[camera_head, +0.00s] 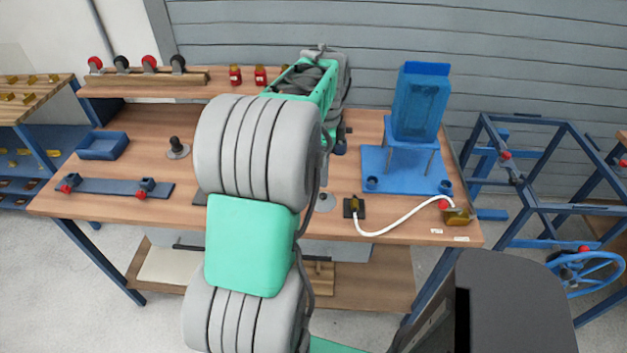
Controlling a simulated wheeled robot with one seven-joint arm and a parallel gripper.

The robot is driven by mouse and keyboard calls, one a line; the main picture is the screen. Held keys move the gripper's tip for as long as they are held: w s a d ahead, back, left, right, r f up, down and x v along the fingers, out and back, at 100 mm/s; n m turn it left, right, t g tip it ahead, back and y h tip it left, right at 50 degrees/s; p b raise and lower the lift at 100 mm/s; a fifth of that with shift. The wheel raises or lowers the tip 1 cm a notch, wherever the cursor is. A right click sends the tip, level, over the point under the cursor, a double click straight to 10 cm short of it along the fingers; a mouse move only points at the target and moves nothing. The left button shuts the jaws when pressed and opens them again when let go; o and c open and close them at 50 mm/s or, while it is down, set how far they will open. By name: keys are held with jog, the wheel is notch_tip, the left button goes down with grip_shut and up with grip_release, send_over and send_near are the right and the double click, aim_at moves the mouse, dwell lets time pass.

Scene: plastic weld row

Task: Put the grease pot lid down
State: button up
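My arm rises through the middle of the head view and reaches over the workbench (410,225). Its wrist end (338,90) is above the bench, right of the middle. My own arm hides the gripper fingers, so I cannot see whether they are open or hold anything. I cannot pick out the grease pot or its lid for certain. A grey disc with a dark knob (178,149) stands on the bench left of my arm. Another grey disc (325,202) is partly hidden at the arm's right edge.
A blue tray (103,146) and a dark bar with clamps (110,189) are at left. A blue stand (420,105) is at right, with a white hose (395,225) in front. Red jars (235,75) stand at the back. A blue frame (535,190) is beside the bench.

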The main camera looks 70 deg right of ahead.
jog(key=w+a+r+n+t+h, duration=0.1)
jog(key=w+a+r+n, duration=0.2)
jog(key=w+a+n, duration=1.65)
jog(key=w+a+f+n+t, duration=0.1)
jog(key=a+n, duration=0.6)
jog(key=a, duration=0.7)
jog(key=w+a+f+n+t+y, duration=0.1)
jog(key=a+n, duration=0.6)
jog(key=a, duration=0.7)
jog(key=w+f, duration=0.1)
jog(key=w, duration=0.1)
jog(key=shift+w+f, duration=0.2)
jog(key=shift+w, duration=0.1)
